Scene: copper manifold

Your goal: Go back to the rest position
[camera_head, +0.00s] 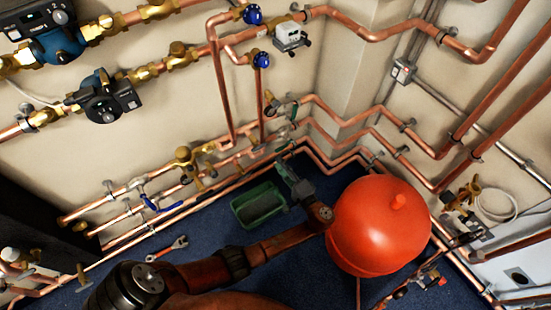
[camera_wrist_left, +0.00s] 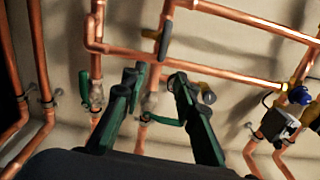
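My left gripper (camera_head: 287,150) is at the copper pipes on the back wall, at the end of my arm that comes in from the lower left. In the left wrist view, its two green and black fingers (camera_wrist_left: 153,78) stand apart, with a gap between them. A valve with a green lever (camera_wrist_left: 164,121) shows in that gap, on an upright copper pipe. No finger is clearly closed on it, and I cannot tell whether one touches it. My right gripper is not in view.
Copper pipes (camera_head: 345,122) run along both walls close around the gripper. A red tank (camera_head: 380,225) stands right of my forearm. A green tray (camera_head: 258,205) and a wrench (camera_head: 168,248) lie on the blue floor. Pumps (camera_head: 105,97) hang at upper left.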

